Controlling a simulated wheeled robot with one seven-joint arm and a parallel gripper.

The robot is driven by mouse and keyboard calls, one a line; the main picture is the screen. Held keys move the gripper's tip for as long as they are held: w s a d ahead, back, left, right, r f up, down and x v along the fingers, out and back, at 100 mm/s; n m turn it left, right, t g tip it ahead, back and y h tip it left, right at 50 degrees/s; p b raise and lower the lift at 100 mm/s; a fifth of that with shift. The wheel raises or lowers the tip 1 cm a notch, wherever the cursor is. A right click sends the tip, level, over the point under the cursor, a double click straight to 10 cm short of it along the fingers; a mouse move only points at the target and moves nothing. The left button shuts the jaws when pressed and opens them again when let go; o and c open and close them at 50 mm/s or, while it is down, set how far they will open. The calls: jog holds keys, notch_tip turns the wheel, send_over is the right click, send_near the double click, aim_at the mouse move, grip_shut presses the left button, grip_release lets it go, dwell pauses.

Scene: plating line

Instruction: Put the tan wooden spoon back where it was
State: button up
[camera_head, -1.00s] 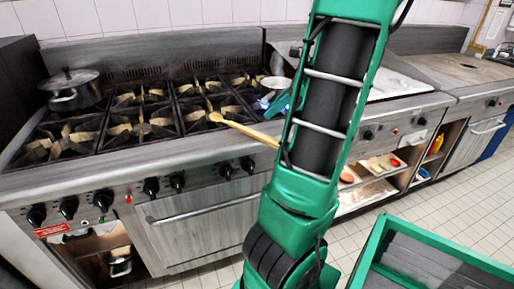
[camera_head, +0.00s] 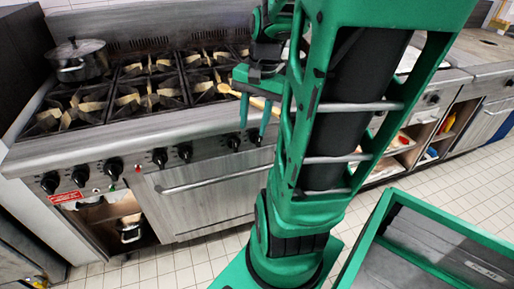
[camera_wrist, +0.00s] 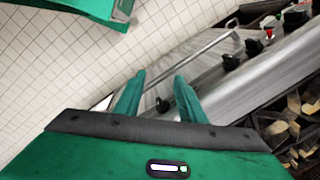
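The tan wooden spoon (camera_head: 229,91) lies at the right front burner of the stove in the head view. Its bowl is on the left and its handle runs right toward the stove's front edge. My gripper and arm hide part of the handle. My gripper (camera_head: 254,130) points down in front of the stove's front edge, close to the handle in the picture; I cannot tell the gap in depth. In the wrist view my gripper (camera_wrist: 160,75) has its two green fingers apart with nothing between them. The spoon does not show in the wrist view.
The stove (camera_head: 205,123) has several black burner grates and front knobs. A lidded pot (camera_head: 82,62) stands at its back left. An oven handle (camera_head: 215,180) sticks out in front. Open shelves (camera_head: 400,148) are at the right. A green-framed bin (camera_head: 385,215) stands at the lower right. Tiled floor shows between.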

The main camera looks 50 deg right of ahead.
jog(key=s+a+f+n+g, duration=0.1)
jog(key=s+a+n, duration=0.5)
jog(key=s+n, duration=0.1)
jog(key=shift+s+a+f+n, duration=0.15)
jog(key=shift+s+a+n, duration=0.1)
jog(key=shift+n, duration=0.45)
